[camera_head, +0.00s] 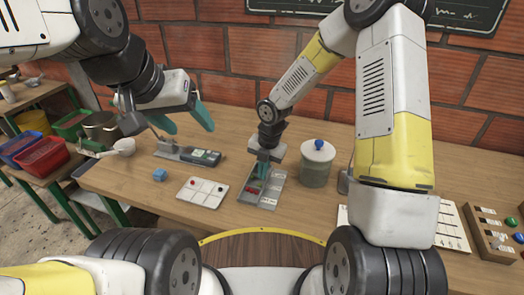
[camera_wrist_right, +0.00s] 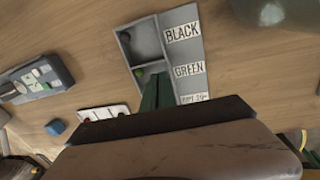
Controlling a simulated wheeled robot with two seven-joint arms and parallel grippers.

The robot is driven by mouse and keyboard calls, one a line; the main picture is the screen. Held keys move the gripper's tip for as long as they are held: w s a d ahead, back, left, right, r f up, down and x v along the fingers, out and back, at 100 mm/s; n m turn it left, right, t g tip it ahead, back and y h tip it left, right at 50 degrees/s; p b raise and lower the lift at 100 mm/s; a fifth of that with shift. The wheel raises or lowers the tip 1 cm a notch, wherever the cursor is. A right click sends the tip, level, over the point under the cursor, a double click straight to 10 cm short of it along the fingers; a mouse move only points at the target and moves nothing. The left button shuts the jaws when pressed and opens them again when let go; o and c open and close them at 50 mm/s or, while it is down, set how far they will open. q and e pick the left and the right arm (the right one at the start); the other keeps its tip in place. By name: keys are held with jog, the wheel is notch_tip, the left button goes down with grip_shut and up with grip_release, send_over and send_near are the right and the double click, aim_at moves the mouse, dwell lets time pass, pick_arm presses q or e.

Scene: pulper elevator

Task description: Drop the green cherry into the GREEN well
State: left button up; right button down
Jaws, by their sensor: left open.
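A grey sorting tray (camera_head: 270,185) lies on the table with its wells to the left of its labels. In the right wrist view the labels read BLACK, GREEN (camera_wrist_right: 189,70) and a partly hidden one starting RIPE. A small green cherry (camera_wrist_right: 138,74) shows in the well beside the GREEN label, just left of my fingertips. A dark cherry (camera_wrist_right: 125,38) seems to sit in the BLACK well. My right gripper (camera_head: 262,170) points down at the tray; its fingers (camera_wrist_right: 158,85) look close together, and any small gap is unclear. My left gripper (camera_head: 190,122) is open and empty above the table.
A white gridded card (camera_head: 203,193) with a red and a dark cherry lies left of the tray. A blue cube (camera_head: 159,175), a grey device (camera_head: 190,153) and a lidded jar (camera_head: 317,165) stand nearby. A wooden rack (camera_head: 495,235) is at the far right.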

jog(key=shift+f, duration=0.35)
jog(key=c, duration=2.1)
grip_release()
jog(key=o, duration=0.5)
